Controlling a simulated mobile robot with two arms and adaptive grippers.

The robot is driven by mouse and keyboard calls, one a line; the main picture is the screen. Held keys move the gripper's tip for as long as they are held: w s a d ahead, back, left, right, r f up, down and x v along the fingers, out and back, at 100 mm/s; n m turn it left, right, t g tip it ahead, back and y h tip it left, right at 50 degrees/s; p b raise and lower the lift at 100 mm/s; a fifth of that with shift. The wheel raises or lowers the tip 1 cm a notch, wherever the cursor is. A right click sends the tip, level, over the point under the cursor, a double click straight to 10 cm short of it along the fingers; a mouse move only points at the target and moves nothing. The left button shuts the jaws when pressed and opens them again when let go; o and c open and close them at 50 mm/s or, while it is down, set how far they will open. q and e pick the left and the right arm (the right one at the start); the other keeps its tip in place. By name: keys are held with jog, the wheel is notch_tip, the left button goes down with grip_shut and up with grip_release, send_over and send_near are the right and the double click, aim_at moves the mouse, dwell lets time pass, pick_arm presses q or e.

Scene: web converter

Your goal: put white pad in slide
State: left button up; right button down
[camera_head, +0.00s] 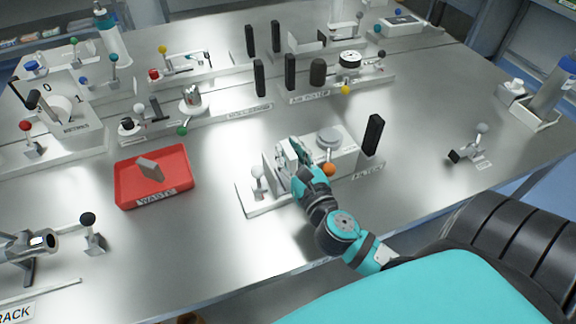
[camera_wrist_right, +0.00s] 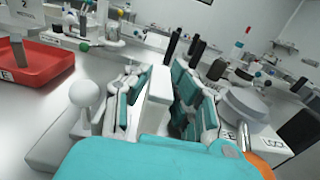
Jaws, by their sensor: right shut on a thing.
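My right gripper (camera_head: 300,158) is at the white fixture labelled FILTER (camera_head: 345,165), near the table's front edge. In the right wrist view its teal-padded fingers (camera_wrist_right: 158,100) are shut on an upright white pad (camera_wrist_right: 157,92). The pad's lower end is hidden by the gripper, so I cannot tell whether it sits in the slide. A white ball knob (camera_wrist_right: 84,95) stands on the fixture's left end. A grey round cap (camera_head: 329,137) and an orange ball (camera_head: 329,169) are right of the gripper. My left gripper is not in view.
A red tray labelled WASTE (camera_head: 125,187) holds a grey slab (camera_head: 150,168) left of the fixture. A black upright post (camera_head: 374,135) stands close to the right. Several white stations with knobs fill the back. Bare metal table (camera_head: 440,105) lies to the right.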

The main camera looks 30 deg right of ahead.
aim_at(288, 164)
jog(key=shift+f, duration=0.5)
notch_tip(288, 164, down, 3)
jog(key=shift+w+r+b, duration=0.1)
jog(key=shift+w+b, duration=0.05)
jog(key=shift+b, duration=0.5)
jog(key=shift+f, duration=0.35)
jog(key=c, duration=1.6)
grip_release()
jog(key=shift+f, duration=0.1)
jog(key=shift+c, duration=0.2)
jog(key=shift+o, duration=0.8)
jog(key=shift+r, duration=0.2)
jog(key=s+b, duration=0.1)
jog(key=s, duration=0.2)
jog(key=s+a+b, duration=0.1)
jog(key=s+b, duration=0.1)
jog(key=s, duration=0.2)
jog(key=s+a+b, duration=0.1)
jog(key=s+b, duration=0.1)
jog(key=s, duration=0.1)
jog(key=shift+s+f, duration=0.25)
jog(key=shift+s, duration=0.05)
jog(key=shift+s+a+r, duration=0.15)
jog(key=shift+s+r, duration=0.05)
jog(key=shift+s, duration=0.4)
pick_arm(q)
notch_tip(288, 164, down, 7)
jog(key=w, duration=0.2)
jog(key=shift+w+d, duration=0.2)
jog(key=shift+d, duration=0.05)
